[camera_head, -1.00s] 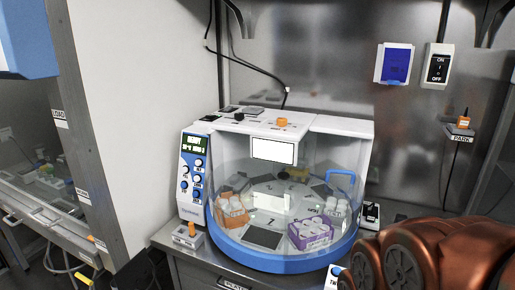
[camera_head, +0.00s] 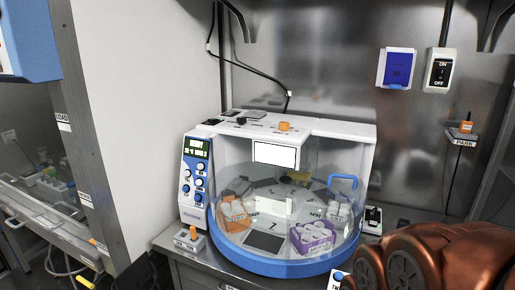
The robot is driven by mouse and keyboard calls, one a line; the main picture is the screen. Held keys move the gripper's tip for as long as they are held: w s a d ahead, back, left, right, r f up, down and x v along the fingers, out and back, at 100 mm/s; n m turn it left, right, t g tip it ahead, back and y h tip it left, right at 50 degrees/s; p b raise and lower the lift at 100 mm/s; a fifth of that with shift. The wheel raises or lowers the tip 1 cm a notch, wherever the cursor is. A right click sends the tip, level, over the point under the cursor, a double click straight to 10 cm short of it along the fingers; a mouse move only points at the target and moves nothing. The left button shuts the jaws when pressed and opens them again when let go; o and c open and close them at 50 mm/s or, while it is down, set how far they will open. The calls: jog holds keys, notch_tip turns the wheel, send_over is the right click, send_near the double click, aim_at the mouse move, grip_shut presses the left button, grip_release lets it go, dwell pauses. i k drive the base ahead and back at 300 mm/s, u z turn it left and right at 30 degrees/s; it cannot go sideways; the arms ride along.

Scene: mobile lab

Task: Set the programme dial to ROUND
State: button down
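A white and blue machine with a clear round front stands on the bench. Its left control panel (camera_head: 194,181) has a lit green display (camera_head: 196,147) and several blue and dark knobs (camera_head: 199,181) below it. A small black knob (camera_head: 241,121) and an orange knob (camera_head: 284,126) sit on its top. I cannot tell which of these is the programme dial, and the markings are too small to read. My copper-coloured arm fills the lower right corner, apart from the panel. My gripper's fingers are out of the picture.
Inside the clear drum, an orange rack (camera_head: 235,215) and a purple rack (camera_head: 312,238) hold tubes. An orange-tipped switch box (camera_head: 192,240) stands at the machine's left foot. A cabinet with a glass front is at left. An ON/OFF switch (camera_head: 440,70) is on the back wall.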

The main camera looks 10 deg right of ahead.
aim_at(240, 120)
jog(key=u, duration=0.55)
jog(key=i, duration=1)
jog(key=z, duration=0.4)
